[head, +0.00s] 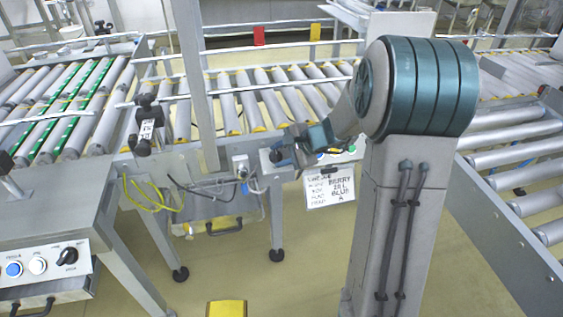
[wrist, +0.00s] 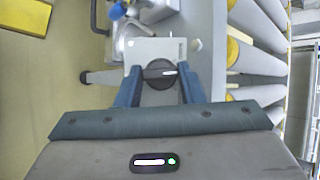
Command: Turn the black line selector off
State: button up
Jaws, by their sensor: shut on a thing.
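The black line selector (wrist: 158,72) is a round knob with a white mark, on a light grey control box in the wrist view. Its white mark points to the right of that picture. My gripper (wrist: 160,78) has its two blue fingers on either side of the knob and is shut on it. In the head view my gripper (head: 293,155) is at the left part of the small control box below the roller conveyor. The arm and fingers hide most of the selector there.
A handwritten card (head: 329,191) hangs below the control box. Another panel (head: 40,268) with a blue button, a white button and a black selector stands at the lower left. Roller conveyors (head: 262,95) lie behind. A yellow block (head: 227,308) is on the floor.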

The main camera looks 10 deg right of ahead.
jog(key=shift+m+t+b, duration=0.3)
jog(key=shift+m+b, duration=0.15)
jog(key=shift+m, duration=0.05)
jog(key=o, duration=1)
jog(key=shift+r, duration=0.1)
